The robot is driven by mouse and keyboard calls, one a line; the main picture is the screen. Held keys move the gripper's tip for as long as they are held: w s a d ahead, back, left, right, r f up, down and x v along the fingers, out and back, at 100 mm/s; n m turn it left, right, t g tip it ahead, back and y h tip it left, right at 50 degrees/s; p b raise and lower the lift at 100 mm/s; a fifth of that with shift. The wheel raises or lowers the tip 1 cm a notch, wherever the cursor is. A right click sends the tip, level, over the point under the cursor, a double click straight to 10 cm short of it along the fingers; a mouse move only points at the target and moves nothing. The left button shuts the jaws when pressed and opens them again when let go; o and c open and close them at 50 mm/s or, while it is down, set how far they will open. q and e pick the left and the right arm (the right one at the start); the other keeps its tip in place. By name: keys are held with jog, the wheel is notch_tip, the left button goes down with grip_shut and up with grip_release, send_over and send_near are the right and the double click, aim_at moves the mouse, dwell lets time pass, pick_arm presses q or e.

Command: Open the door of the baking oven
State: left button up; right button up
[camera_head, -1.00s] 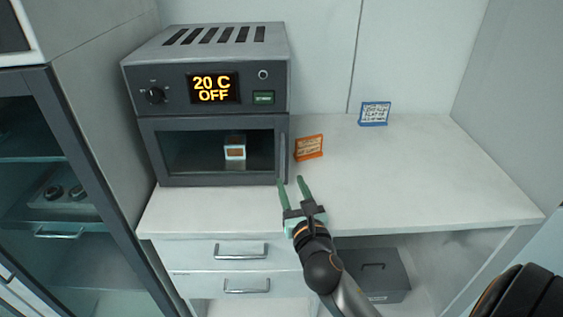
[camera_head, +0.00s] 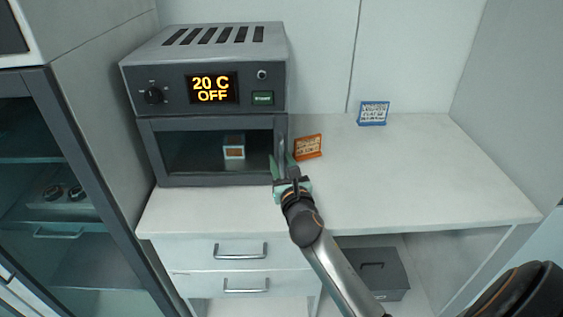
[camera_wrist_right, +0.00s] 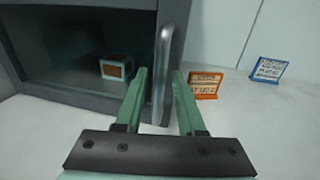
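The baking oven (camera_head: 220,109) stands on the white counter, its display reading 20 C OFF. Its glass door (camera_head: 200,179) is shut, with a vertical metal handle at the right edge; the handle (camera_wrist_right: 161,75) shows clearly in the right wrist view. My right gripper (camera_head: 282,167) is at the lower part of the handle. In the wrist view its green fingers (camera_wrist_right: 158,95) are open, one on each side of the handle, with a gap at least on the right. A small box (camera_head: 234,147) sits inside behind the glass. My left gripper is not in view.
An orange-framed sign (camera_head: 309,147) stands just right of the oven door, close to my right gripper. A blue-framed sign (camera_head: 373,113) is farther back. The counter (camera_head: 430,180) is clear to the right. A glass-fronted cabinet (camera_head: 75,190) stands left.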

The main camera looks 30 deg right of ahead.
grip_shut()
dwell(1.2)
